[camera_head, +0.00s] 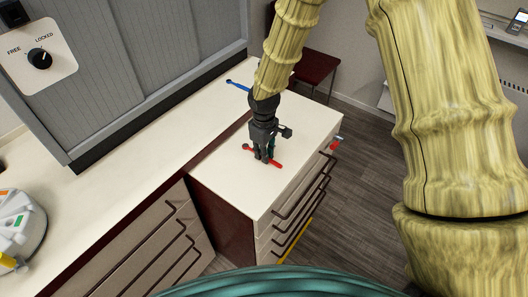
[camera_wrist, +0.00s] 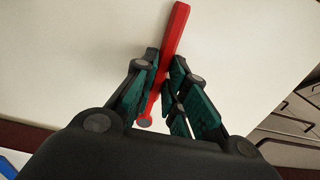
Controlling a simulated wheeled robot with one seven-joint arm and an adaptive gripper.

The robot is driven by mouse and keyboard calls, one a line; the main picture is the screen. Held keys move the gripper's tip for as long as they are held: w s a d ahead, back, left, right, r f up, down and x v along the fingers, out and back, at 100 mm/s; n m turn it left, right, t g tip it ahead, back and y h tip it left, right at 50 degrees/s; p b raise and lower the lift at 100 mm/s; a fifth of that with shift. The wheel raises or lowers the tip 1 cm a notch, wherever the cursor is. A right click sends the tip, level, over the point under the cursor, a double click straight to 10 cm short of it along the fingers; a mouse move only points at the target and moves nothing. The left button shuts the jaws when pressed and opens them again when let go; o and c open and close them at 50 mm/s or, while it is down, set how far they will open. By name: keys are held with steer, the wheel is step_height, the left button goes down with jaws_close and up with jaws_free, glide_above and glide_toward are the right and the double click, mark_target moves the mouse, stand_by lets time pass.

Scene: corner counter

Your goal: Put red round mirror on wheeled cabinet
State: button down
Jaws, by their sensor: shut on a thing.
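The red round mirror (camera_head: 276,164) is a thin red tool with a small round end. My gripper (camera_head: 264,158) points down over the white top of the wheeled cabinet (camera_head: 245,198) and is shut on the red mirror. In the wrist view, the mirror's red handle (camera_wrist: 179,22) runs up between my fingertips (camera_wrist: 166,78), and its round end (camera_wrist: 145,122) shows below them. The mirror is at or just above the cabinet top; I cannot tell whether it touches. My fingers hide its middle.
A blue tool (camera_head: 238,86) lies on the long white counter (camera_head: 150,150) behind. A round white device (camera_head: 20,225) stands at far left. The cabinet top around my gripper is mostly clear.

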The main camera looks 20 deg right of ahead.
steer(key=shift+f, duration=0.15)
steer(key=c, duration=1.5)
jaws_free()
steer(key=shift+o, duration=0.2)
step_height(320, 180, up, 12)
steer(key=b, duration=0.2)
steer(key=shift+r, duration=0.2)
